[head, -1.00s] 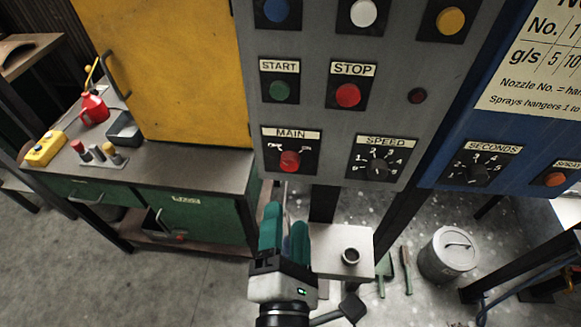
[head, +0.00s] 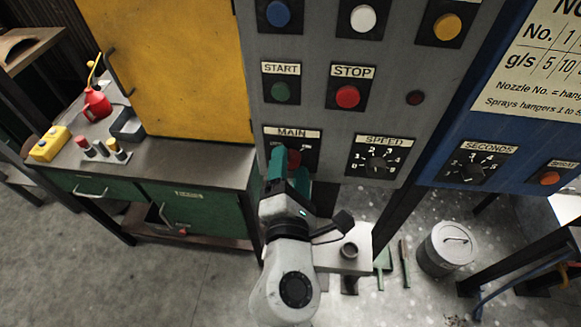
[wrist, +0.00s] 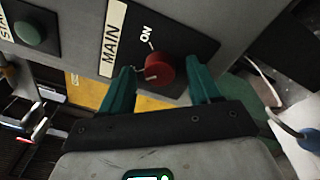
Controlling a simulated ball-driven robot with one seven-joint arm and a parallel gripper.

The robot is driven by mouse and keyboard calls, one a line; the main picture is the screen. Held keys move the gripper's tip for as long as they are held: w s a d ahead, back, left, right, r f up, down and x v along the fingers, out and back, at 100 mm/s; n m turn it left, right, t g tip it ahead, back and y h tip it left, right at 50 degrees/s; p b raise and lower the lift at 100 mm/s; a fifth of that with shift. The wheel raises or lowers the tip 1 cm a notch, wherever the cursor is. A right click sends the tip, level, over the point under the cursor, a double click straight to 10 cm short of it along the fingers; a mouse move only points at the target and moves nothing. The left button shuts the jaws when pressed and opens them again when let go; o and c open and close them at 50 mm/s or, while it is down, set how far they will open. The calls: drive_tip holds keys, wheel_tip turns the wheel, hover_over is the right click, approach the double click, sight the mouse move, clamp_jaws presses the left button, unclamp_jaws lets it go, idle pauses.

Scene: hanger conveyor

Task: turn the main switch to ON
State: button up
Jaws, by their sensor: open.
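The main switch is a red knob (wrist: 158,72) on a black plate labelled MAIN on the grey control panel (head: 320,120). In the wrist view the word ON shows beside the knob, and a pale pointer line on its face points away from ON. My gripper (wrist: 168,80) is open, with one green finger on each side of the knob. I cannot tell whether the fingers touch it. In the head view my gripper (head: 288,160) covers much of the knob (head: 294,157) and the left part of its plate.
The START button (head: 280,92), STOP button (head: 347,97) and SPEED dial (head: 377,163) are close by on the panel. A small shelf (head: 350,262) with a cup is below. A workbench (head: 190,170) stands left, a bin (head: 447,248) right.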

drive_tip(key=c, duration=1)
drive_tip(key=shift+c, duration=0.2)
drive_tip(key=shift+f+m+b, duration=0.1)
drive_tip(key=shift+m+b, duration=0.2)
drive_tip(key=shift+b, duration=0.15)
drive_tip(key=m+b, duration=0.2)
drive_tip(key=b, duration=0.1)
drive_tip(key=shift+f+m, duration=0.2)
drive_tip(key=shift+m, duration=0.1)
drive_tip(key=m+b, duration=0.5)
drive_tip(key=b, duration=0.1)
drive_tip(key=shift+f+m+t, duration=0.1)
drive_tip(key=shift+m+t, duration=0.3)
drive_tip(key=m+h+b, duration=0.1)
drive_tip(key=m+b, duration=0.4)
drive_tip(key=b, duration=0.1)
drive_tip(key=shift+a+m, duration=0.1)
drive_tip(key=shift+m, duration=0.2)
drive_tip(key=shift+m+h+b, duration=0.3)
drive_tip(key=shift+m+b, duration=1.25)
drive_tip(key=shift+m, duration=0.55)
drive_tip(key=shift+r, duration=0.2)
